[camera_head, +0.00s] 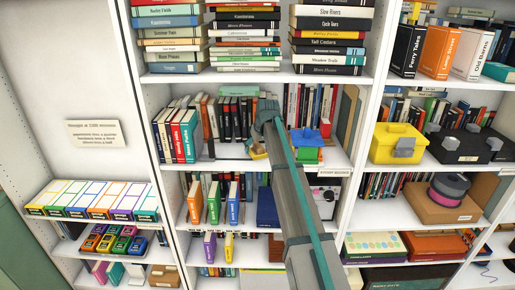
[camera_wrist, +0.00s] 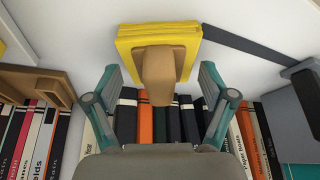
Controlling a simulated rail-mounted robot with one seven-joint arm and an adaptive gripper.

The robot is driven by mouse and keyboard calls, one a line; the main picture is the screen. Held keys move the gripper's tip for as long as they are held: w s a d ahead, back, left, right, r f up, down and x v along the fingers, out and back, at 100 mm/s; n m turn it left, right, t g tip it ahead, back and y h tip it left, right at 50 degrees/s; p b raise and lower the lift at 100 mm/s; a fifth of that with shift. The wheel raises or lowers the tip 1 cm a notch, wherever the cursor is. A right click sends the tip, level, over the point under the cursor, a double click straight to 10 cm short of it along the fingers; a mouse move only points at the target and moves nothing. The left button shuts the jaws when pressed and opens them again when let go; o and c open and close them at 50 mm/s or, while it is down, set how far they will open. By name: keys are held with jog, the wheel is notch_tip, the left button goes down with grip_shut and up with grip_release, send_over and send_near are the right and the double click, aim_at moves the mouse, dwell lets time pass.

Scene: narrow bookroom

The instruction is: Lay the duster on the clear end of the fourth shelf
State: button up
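The duster, a yellow pad with a brown wooden handle, lies against a white surface in the wrist view; I see its yellow pad (camera_wrist: 130,40) and handle (camera_wrist: 162,72). In the head view the duster (camera_head: 257,151) shows small on a middle-bay shelf (camera_head: 230,165), partly hidden by my arm. My gripper (camera_wrist: 161,88) is open, its teal fingers spread on either side of the handle, with no contact seen. In the head view my gripper (camera_head: 266,128) is at the duster. I cannot tell which shelf is meant as the fourth.
Books (camera_head: 230,118) stand behind the duster, with a brown bookend (camera_head: 210,148) to its left. Below, colored binders (camera_head: 214,203) and a dark blue box (camera_head: 267,207) stand on another shelf.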

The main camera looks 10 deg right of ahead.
aim_at(258, 144)
jog(key=shift+s+r, duration=0.15)
jog(key=shift+r, duration=0.3)
jog(key=b+v, duration=0.1)
jog(key=v, duration=0.3)
jog(key=shift+b, duration=0.35)
jog(key=s+d+b, duration=0.2)
jog(key=s, duration=0.9)
jog(key=shift+s+d+r, duration=0.15)
jog(key=shift+s+d, duration=0.1)
jog(key=shift+s, duration=0.15)
jog(key=s+a+f+m+g, duration=0.1)
jog(key=s+f, duration=0.5)
jog(key=f, duration=0.6)
jog(key=s+a+f+g, duration=0.15)
jog(key=s+f, duration=0.35)
jog(key=f, duration=0.7)
jog(key=s+a+f+m+g, duration=0.15)
jog(key=s+f, duration=0.45)
jog(key=f, duration=0.6)
jog(key=s+f+g, duration=0.2)
jog(key=s+f, duration=0.7)
jog(key=s, duration=0.4)
jog(key=s+f+g, duration=0.3)
jog(key=s+f, duration=0.5)
jog(key=s, duration=0.5)
jog(key=s+f+g+h, duration=0.1)
jog(key=s+f+g, duration=0.1)
jog(key=s+f, duration=0.7)
jog(key=s, duration=0.4)
jog(key=shift+a+f, duration=0.4)
